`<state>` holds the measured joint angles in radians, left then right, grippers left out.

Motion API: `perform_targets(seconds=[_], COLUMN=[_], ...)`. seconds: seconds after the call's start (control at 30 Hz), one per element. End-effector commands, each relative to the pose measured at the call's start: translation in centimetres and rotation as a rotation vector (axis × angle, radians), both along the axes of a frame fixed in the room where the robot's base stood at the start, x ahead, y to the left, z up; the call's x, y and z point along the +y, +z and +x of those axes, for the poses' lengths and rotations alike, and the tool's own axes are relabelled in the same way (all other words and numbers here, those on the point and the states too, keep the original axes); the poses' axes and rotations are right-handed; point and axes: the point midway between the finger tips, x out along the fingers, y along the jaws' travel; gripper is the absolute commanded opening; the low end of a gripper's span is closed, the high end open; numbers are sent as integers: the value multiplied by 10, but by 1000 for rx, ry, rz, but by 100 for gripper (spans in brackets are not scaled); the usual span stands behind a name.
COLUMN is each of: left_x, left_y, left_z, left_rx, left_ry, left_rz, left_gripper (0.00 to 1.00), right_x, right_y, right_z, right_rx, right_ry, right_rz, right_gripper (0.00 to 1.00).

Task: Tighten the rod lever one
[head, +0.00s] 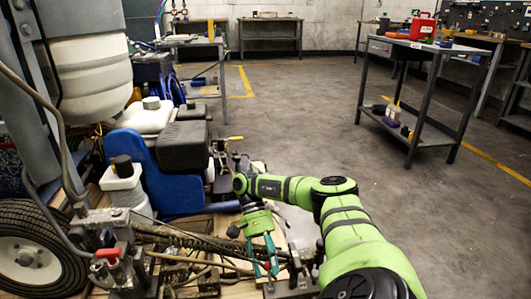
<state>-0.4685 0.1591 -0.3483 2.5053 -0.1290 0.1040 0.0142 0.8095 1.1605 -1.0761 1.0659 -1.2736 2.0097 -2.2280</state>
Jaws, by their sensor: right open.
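The line striper (185,150) fills the left side of the head view, with a blue engine cover, a dark engine box and a wheel. Rods and hoses (190,238) run across its lower front. A small lever with a red grip (107,254) sits at the lower left; I cannot tell whether it is rod lever one. My right gripper (264,275) points down with its teal fingers apart, over the right end of the rods, near a dark metal bracket (290,285). I see nothing held between the fingers, and contact with the parts below is unclear. My left gripper is out of view.
A metal cart (425,100) with a red case (423,26) stands at the right on the grey floor. Workbenches (270,30) line the back wall. The floor between the striper and the cart is clear. A white tank (85,72) rises at the upper left.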

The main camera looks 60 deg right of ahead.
Motion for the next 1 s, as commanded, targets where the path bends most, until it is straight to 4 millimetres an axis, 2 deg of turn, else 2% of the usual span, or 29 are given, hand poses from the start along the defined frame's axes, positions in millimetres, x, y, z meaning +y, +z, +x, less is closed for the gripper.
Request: perform_targets(seconds=[0.7, 1.0], left_x=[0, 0], left_y=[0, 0], left_z=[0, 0], left_rx=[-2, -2], left_ry=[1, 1], left_rz=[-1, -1], left_gripper=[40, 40], right_x=[-24, -30], right_y=[33, 40], right_z=[31, 39], right_rx=[-3, 5], right_ry=[-1, 0], right_rz=[-4, 4], right_gripper=[44, 44])
